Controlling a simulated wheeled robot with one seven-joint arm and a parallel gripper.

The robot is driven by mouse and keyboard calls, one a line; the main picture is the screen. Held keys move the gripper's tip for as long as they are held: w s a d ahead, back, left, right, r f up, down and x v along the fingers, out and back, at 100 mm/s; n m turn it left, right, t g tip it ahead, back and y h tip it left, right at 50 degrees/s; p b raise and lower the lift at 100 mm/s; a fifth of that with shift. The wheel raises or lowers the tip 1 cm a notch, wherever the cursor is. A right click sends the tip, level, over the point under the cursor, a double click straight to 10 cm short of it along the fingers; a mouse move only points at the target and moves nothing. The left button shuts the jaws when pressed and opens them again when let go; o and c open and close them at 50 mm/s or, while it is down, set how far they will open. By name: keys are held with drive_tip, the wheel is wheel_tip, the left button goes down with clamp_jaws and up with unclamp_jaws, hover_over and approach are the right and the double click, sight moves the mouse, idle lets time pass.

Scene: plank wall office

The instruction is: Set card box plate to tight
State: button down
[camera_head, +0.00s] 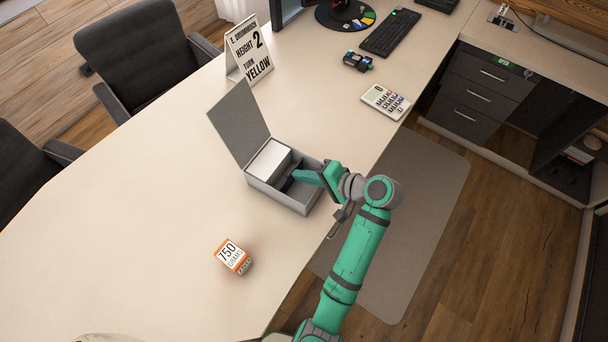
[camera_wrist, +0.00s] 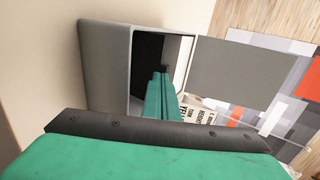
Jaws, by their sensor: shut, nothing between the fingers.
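The grey card box (camera_head: 290,196) stands on the desk with its lid (camera_head: 238,122) raised open to the left. White cards (camera_head: 269,160) fill its far left part, and a dark plate (camera_head: 289,178) shows beside them. My gripper (camera_head: 303,175) is shut at the box's opening, beside the plate. In the wrist view, my gripper's fingertips (camera_wrist: 162,80) point down into the box's dark inside. The box wall (camera_wrist: 105,65) is at the left there, and the lid (camera_wrist: 238,72) is at the right. I cannot tell whether the fingers touch the plate.
A sign (camera_head: 248,50) stands behind the box. A 750 grams box (camera_head: 234,256) lies in front of it on the desk. A calculator (camera_head: 385,101) and a keyboard (camera_head: 391,33) are at the back right. The desk (camera_head: 130,210) to the left is clear.

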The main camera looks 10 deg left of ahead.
drive_tip(key=a, duration=0.1)
drive_tip(key=w+a, duration=0.1)
drive_tip(key=a, duration=0.2)
drive_tip(key=shift+w+a, duration=0.25)
drive_tip(key=shift+a, duration=0.05)
drive_tip(key=shift+d, duration=0.15)
drive_tip(key=shift+d+r, duration=0.2)
drive_tip(key=shift+d, duration=0.05)
drive_tip(key=v, duration=0.9)
drive_tip(key=shift+r, duration=0.1)
